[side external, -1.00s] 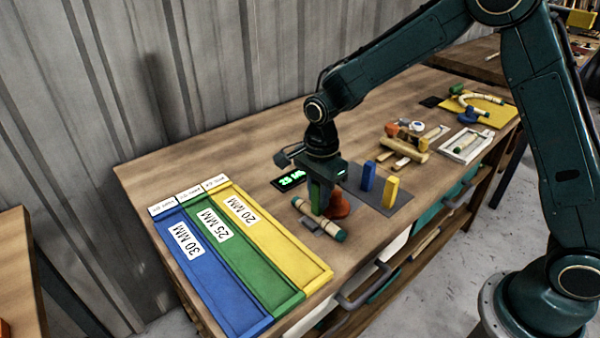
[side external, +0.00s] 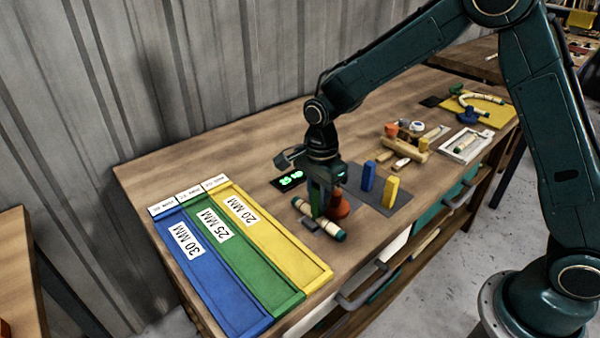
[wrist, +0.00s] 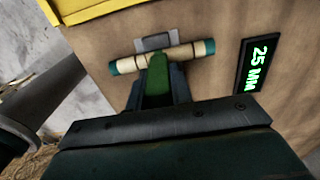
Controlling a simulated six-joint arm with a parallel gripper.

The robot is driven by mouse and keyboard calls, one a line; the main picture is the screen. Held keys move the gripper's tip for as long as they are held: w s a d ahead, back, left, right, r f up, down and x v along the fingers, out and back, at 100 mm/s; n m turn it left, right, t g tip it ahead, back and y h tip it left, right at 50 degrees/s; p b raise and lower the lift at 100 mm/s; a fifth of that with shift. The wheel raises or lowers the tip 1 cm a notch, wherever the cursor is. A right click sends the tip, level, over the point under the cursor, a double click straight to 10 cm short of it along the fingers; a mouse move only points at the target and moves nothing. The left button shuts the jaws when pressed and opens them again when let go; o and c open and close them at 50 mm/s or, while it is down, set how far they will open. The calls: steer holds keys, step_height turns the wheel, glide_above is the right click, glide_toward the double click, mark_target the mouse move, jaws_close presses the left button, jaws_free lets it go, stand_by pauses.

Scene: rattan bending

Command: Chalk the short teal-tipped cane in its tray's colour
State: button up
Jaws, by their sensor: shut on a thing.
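The short cane (side external: 329,226) is pale with teal tips and darker bands. It lies at a small grey block (side external: 309,224) near the table's front edge. It also shows crosswise in the wrist view (wrist: 188,52), with the grey block (wrist: 155,42) beside it. My gripper (wrist: 158,92) is shut on a green chalk block (wrist: 158,72), its end at the middle of the cane; I cannot tell whether they touch. The display (side external: 290,180) shows 25 MM in the wrist view (wrist: 258,65). The green tray (side external: 254,272) is labelled 25 MM.
The blue tray (side external: 213,290) is labelled 30 MM, the yellow tray (side external: 280,250) 20 MM. Blue (side external: 369,176) and yellow (side external: 390,192) blocks stand on a grey mat (side external: 400,203). An orange piece (side external: 339,208) stands close behind the cane. Wooden parts lie farther right.

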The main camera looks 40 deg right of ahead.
steer(key=shift+r, duration=3.5)
steer(key=w+d+r, duration=0.4)
steer(key=d+r, duration=0.1)
steer(key=d, duration=0.4)
steer(key=w+d+r, duration=0.5)
steer(key=d+r, duration=0.1)
steer(key=d, duration=0.3)
step_height(320, 180, down, 16)
steer(key=shift+s, duration=0.25)
steer(key=shift+f, duration=0.1)
steer(key=shift+f, duration=2.05)
steer(key=shift+f, duration=0.1)
